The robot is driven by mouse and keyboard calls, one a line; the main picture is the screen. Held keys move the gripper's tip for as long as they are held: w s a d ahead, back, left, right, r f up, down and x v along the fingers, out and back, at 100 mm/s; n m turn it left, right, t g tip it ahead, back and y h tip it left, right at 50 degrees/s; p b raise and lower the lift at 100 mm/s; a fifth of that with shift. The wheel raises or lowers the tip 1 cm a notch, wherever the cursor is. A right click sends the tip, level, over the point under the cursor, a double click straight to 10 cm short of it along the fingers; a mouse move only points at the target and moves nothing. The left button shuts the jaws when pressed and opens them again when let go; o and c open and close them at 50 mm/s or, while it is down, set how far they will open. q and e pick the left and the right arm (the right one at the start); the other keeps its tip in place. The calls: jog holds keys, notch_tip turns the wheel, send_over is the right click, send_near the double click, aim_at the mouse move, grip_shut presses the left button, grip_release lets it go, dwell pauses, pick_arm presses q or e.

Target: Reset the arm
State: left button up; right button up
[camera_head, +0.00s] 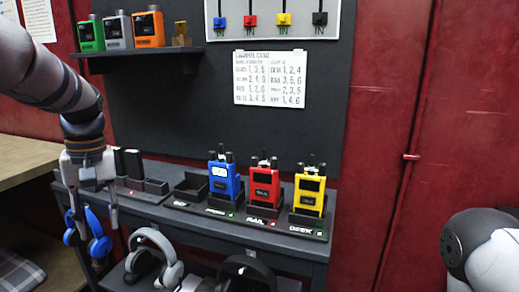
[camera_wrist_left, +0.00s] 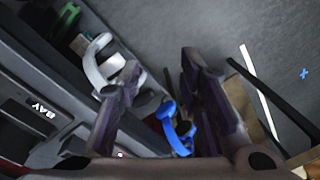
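My left arm comes in from the left in the head view, with its gripper (camera_head: 92,198) pointing down at the left end of the dark shelf bench. In the left wrist view the two fingers of this gripper (camera_wrist_left: 158,70) stand wide apart with nothing between them. Blue headphones (camera_head: 98,241) hang just below and behind the gripper; they also show beyond the fingers in the left wrist view (camera_wrist_left: 184,128). Part of my right arm shows at the lower right of the head view, but its gripper is out of frame.
Blue (camera_head: 222,182), red (camera_head: 264,185) and yellow (camera_head: 309,194) radios stand in holders on the bench (camera_head: 270,240). Grey headphones (camera_head: 155,252) hang below. A wall shelf (camera_head: 140,52) holds several devices. A white notice (camera_head: 270,78) hangs beneath a panel of colored plugs (camera_head: 280,22). A wooden table (camera_head: 22,160) stands left.

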pick_arm(q)
jog(key=s+d+f+m, duration=0.15)
jog(key=s+f, duration=0.35)
jog(key=f, duration=0.7)
jog(key=s+d+f+m, duration=0.15)
jog(key=s+f, duration=0.35)
jog(key=f, duration=0.7)
jog(key=s+d+f+m+g, duration=0.1)
jog(key=s+d+f, duration=0.1)
jog(key=s+f, duration=0.3)
jog(key=s+d+f+m, duration=0.1)
jog(key=s+d+f, duration=0.15)
jog(key=s, duration=0.55)
jog(key=s+d+m, duration=0.1)
jog(key=s, duration=0.5)
jog(key=s+d+f+m, duration=0.1)
jog(key=s+d, duration=0.1)
jog(key=s, duration=0.5)
jog(key=shift+s+d+h, duration=0.2)
jog(key=shift+d+h, duration=0.05)
jog(key=shift+h, duration=0.15)
jog(key=shift+f, duration=0.1)
